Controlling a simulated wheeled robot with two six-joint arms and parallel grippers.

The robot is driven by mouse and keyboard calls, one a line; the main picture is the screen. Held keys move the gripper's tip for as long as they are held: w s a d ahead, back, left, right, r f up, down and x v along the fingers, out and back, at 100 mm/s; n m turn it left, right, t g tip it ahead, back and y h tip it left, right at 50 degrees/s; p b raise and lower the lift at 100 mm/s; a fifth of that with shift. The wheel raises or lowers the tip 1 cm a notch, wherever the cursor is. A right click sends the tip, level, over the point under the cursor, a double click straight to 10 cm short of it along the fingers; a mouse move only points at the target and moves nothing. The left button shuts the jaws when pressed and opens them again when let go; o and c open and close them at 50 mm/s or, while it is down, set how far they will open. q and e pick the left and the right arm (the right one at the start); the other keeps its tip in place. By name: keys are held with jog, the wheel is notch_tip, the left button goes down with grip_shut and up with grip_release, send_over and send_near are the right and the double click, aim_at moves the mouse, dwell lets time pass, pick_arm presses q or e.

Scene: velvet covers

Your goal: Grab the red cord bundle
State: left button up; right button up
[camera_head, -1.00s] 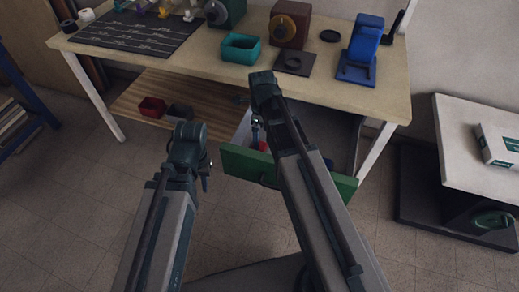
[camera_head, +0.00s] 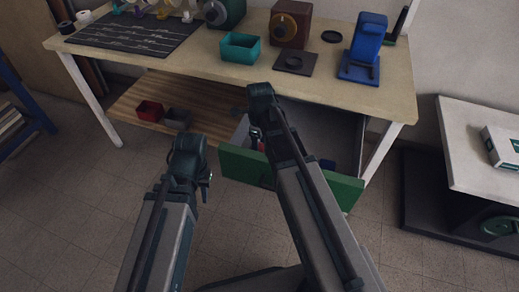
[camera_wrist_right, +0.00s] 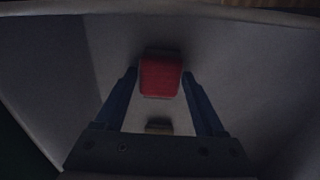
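The red cord bundle (camera_wrist_right: 160,76) lies in the grey drawer and shows in the right wrist view as a small red block with rounded corners. My right gripper (camera_wrist_right: 160,74) is open, its two blue fingers on either side of the bundle with a narrow gap at each side. In the head view my right gripper (camera_head: 256,141) reaches down into the open drawer with the green front (camera_head: 338,189); my arm hides most of the bundle there. My left gripper (camera_head: 206,188) hangs left of the drawer, away from it; its fingers are too small to read.
A small pale-topped block (camera_wrist_right: 159,127) lies in the drawer, between the finger bases in the wrist view. The workbench (camera_head: 395,98) overhangs the drawer. A red bin (camera_head: 149,110) sits on the lower wooden shelf (camera_head: 205,113). A white-topped cabinet (camera_head: 468,150) stands at right.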

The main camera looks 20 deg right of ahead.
jog(key=c, duration=0.9)
